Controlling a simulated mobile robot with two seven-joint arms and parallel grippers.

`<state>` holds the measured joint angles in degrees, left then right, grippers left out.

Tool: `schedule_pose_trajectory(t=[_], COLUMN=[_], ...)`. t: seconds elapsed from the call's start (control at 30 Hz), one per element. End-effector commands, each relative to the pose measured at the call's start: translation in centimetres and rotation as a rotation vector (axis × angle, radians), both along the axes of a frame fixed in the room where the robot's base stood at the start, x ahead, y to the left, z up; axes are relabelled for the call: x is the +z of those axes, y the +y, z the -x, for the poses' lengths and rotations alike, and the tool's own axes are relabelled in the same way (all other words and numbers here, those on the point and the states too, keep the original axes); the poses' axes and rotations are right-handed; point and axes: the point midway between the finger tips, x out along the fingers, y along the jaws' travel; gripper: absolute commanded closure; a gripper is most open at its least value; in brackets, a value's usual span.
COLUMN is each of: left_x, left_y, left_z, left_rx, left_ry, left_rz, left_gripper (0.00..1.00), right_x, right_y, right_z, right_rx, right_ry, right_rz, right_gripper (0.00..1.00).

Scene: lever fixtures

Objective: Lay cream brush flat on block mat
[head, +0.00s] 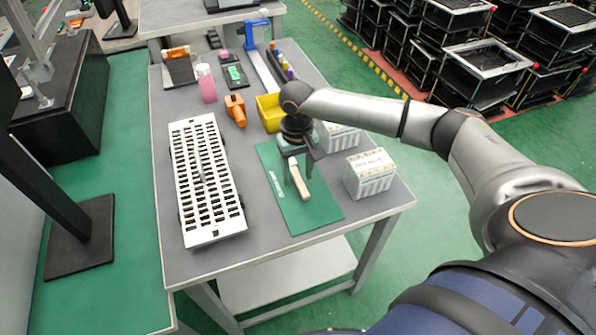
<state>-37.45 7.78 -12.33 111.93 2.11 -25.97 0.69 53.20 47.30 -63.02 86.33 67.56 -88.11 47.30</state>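The cream brush (301,185) is a narrow pale bar over the green block mat (318,211), on the right side of the grey table. It appears to lie along the mat, but I cannot tell for sure that its whole length touches. My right gripper (299,173) points down over the brush's far end, with one finger on each side. A gap shows between the brush and the right-hand finger, so the gripper looks open. The gripper hides the brush's far end. My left gripper is not in view.
A white slotted tray (205,180) stands left of the mat. White boxes (369,174) stand right of it. A yellow bin (269,113) and an orange clamp-like item (235,110) are behind. The table's front edge is clear.

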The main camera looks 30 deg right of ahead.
Motion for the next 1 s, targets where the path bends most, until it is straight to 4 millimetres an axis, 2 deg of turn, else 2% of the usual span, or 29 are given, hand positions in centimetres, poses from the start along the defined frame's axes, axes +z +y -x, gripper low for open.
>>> schedule_pose_trajectory(t=[0.27, 0.37, 0.47, 0.8, 1.0], left_x=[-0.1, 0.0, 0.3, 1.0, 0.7], left_y=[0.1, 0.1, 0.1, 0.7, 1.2], left_z=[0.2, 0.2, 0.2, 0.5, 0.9], left_rx=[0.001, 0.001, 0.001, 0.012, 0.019], left_ry=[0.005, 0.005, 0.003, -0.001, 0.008], left_rz=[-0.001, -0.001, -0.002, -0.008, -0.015], left_gripper=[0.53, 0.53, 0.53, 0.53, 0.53], right_x=[0.1, 0.8, 2.3, 9.6, 12.0], right_y=[0.0, 0.0, 0.0, -0.1, -0.1], right_z=[0.0, -0.1, -0.2, -0.4, -0.4], right_rx=[0.000, 0.000, 0.001, 0.000, 0.000], right_ry=[0.000, -0.001, -0.004, -0.004, -0.001], right_rz=[0.000, 0.000, 0.000, 0.000, -0.001], right_gripper=[0.42, 0.42, 0.42, 0.42, 0.42])
